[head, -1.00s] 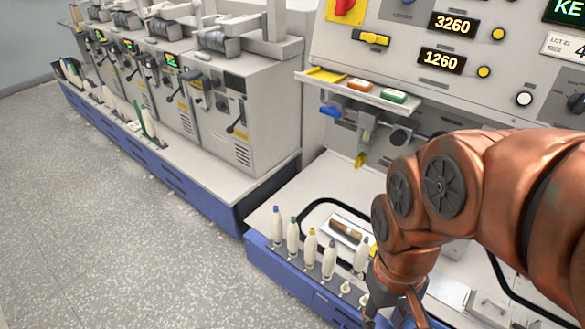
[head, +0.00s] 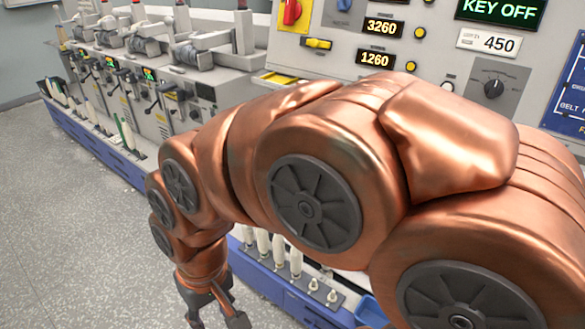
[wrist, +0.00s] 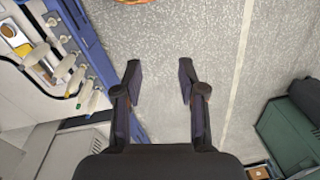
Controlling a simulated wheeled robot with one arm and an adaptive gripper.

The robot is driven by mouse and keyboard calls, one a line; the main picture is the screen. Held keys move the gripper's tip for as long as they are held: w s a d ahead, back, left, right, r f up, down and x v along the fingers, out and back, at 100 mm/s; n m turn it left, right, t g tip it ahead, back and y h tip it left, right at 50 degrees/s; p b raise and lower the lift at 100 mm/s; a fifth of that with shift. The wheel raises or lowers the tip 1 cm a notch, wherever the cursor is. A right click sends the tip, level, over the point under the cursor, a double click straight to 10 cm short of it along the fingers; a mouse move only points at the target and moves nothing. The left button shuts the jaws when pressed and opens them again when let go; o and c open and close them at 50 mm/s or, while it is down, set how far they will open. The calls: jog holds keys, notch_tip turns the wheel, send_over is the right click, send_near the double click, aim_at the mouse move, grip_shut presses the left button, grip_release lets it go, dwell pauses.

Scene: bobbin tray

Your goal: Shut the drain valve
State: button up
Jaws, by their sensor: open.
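I cannot make out a drain valve for certain in the present views. My copper arm covers the area under the panel's small shelf, where a blue lever and a yellow-tipped fitting showed earlier. My gripper (head: 215,314) is at the lower left of the head view, pointing down in front of the blue plinth edge. In the wrist view my gripper (wrist: 158,76) has its two dark fingers well apart, with only speckled floor between them. It holds nothing.
White bobbins (head: 279,251) stand along the blue-edged base (head: 285,290), right of my gripper; they also show in the wrist view (wrist: 75,80). The control panel has a yellow handle (head: 317,44) and a dark knob (head: 494,88). Floor (head: 75,220) at left is clear.

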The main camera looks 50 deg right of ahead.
jog(key=w+a+m+t+y+b, duration=0.2)
jog(key=w+m+t+b, duration=0.65)
jog(key=w, duration=1.45)
jog(key=w+d+r+m+t+h+b, duration=0.2)
jog(key=w+d+m+t+h+b, duration=0.15)
jog(key=w+d+m, duration=0.35)
jog(key=w+d+r+m+t+h+b, duration=0.2)
jog(key=w+d+m+t+b, duration=0.1)
jog(key=w+d+m+b, duration=0.3)
jog(key=d+f+m+g+h+b, duration=0.1)
jog(key=d+f+m+h+b, duration=0.15)
jog(key=d+m+h, duration=0.55)
jog(key=d+f+m+g+h+b, duration=0.1)
jog(key=d+m+b, duration=0.2)
jog(key=d+m, duration=0.7)
jog(key=s+d+f+m+g+h+b, duration=0.3)
jog(key=s+d+f+m+g, duration=0.4)
jog(key=d, duration=0.4)
jog(key=s+d+f+m+g+h+b, duration=0.4)
jog(key=s+d+m+g, duration=0.2)
jog(key=s+d, duration=0.35)
jog(key=d+b, duration=0.1)
jog(key=d, duration=0.7)
jog(key=shift+w, duration=0.3)
